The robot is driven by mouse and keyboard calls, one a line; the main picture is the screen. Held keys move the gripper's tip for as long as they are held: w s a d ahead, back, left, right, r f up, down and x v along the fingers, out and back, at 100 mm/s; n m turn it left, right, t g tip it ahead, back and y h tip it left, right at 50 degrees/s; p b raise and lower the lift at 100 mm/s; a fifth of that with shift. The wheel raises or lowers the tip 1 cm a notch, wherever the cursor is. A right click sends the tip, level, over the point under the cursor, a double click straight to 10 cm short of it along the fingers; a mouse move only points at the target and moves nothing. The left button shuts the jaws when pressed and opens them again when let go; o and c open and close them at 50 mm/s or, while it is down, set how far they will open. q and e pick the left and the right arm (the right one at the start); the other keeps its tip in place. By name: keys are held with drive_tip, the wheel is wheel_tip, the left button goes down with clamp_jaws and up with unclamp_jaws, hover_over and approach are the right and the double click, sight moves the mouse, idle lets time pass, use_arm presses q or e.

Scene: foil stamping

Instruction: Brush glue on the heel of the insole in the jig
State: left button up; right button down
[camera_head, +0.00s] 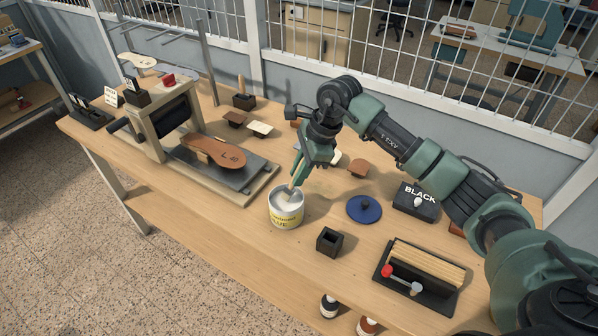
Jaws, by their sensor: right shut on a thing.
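The brown insole (213,151) lies in the jig on the dark plate (238,176) of the press, at the left of the bench. Letters are marked near its right end. My right gripper (298,172) is shut on the glue brush (291,190) and holds it tilted over the glue pot (285,211). The brush's lower end is inside the pot's open mouth, so its bristles are hidden. The pot is white with a yellow label. My left gripper is not in view.
A blue lid (364,209), a small black holder (329,241) and a black box marked BLACK (416,200) stand right of the pot. A black tray with wooden sticks (408,287) is at the front right. Small leather pieces lie behind. Bare bench top lies in front of the press.

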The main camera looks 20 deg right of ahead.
drive_tip(key=shift+f+b, duration=0.45)
drive_tip(key=shift+f, duration=0.1)
drive_tip(key=shift+s+f+b, duration=0.1)
drive_tip(key=shift+b, duration=0.25)
idle(1.9)
wheel_tip(320, 180, up, 2)
drive_tip(key=shift+p, duration=0.5)
drive_tip(key=shift+r+p, duration=1)
drive_tip(key=shift+r, duration=1.6)
